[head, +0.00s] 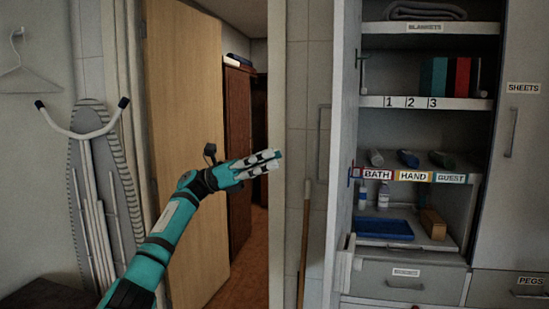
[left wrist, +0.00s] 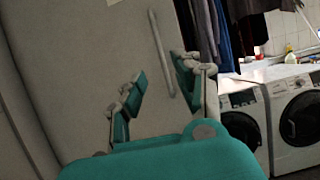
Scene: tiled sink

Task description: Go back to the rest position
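My left arm reaches up from the bottom of the head view, and its teal and grey gripper (head: 277,160) points to the right in front of the doorway. In the left wrist view the two fingers of the gripper (left wrist: 160,80) stand apart with nothing between them. The gripper touches nothing that I can see. My right gripper is in neither view.
An open cabinet with labelled shelves (head: 427,103) stands at the right, its drawer (head: 405,284) below. A wooden door (head: 185,130) and an ironing board (head: 105,190) are at the left. A wooden pole (head: 305,240) stands between. Washing machines (left wrist: 297,115) show in the left wrist view.

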